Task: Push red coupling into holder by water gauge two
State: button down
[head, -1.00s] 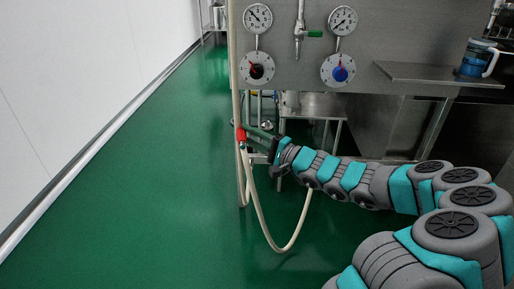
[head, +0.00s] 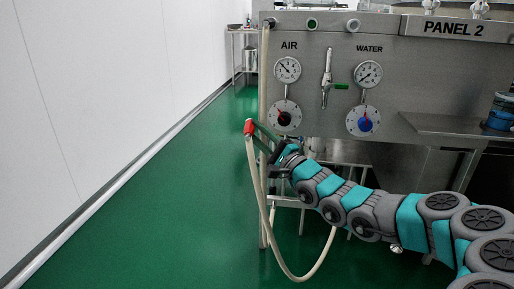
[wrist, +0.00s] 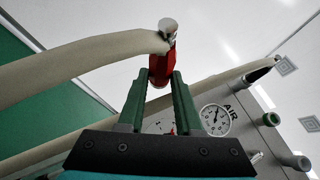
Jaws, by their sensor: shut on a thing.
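The red coupling (head: 248,127) is at the end of a beige hose, left of the panel. My gripper (head: 259,130) is shut on it, with its green fingers pointing up and to the left. The wrist view shows the coupling (wrist: 163,68) between the fingertips (wrist: 161,82), with a metal end on top and the hose leaving to the left. The water gauge (head: 368,74) is under the word WATER on Panel 2. A round grey fitting (head: 352,25) is on the top edge above it; I cannot tell whether it is the holder. The coupling is apart from the panel.
The air gauge (head: 287,70) and a green-ringed fitting (head: 312,24) are left of the water side. A green-handled valve (head: 328,82) is between the gauges. The hose (head: 300,277) hangs in a loop below. Open green floor lies left.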

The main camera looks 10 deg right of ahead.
notch_tip(320, 180, up, 9)
jog(key=d+m+t+p, duration=0.1)
jog(key=d, duration=0.2)
jog(key=s+d+r+m+t+h+p, duration=0.1)
jog(key=d+r+m+t+h+p, duration=0.1)
jog(key=d+r, duration=0.8)
jog(key=d+r+m+t+h+p, duration=0.15)
jog(key=d+r, duration=0.55)
jog(key=d, duration=0.7)
jog(key=shift+g+y, duration=0.25)
jog(key=shift+y, duration=0.1)
jog(key=shift+w+d+f+p, duration=0.1)
jog(key=shift+w+d+p, duration=0.2)
jog(key=shift+w+p, duration=0.45)
jog(key=shift+w+d+r+p, duration=0.1)
jog(key=shift+w+d+p, duration=0.15)
jog(key=shift+w+p, duration=0.5)
jog(key=shift+w+d+f+p, duration=0.1)
jog(key=shift+w+d+p, duration=0.25)
jog(key=shift+w, duration=0.7)
jog(key=shift+w+d+p, duration=0.2)
jog(key=shift+w+p, duration=0.25)
jog(key=shift+w, duration=0.1)
jog(key=c, duration=0.5)
grip_release()
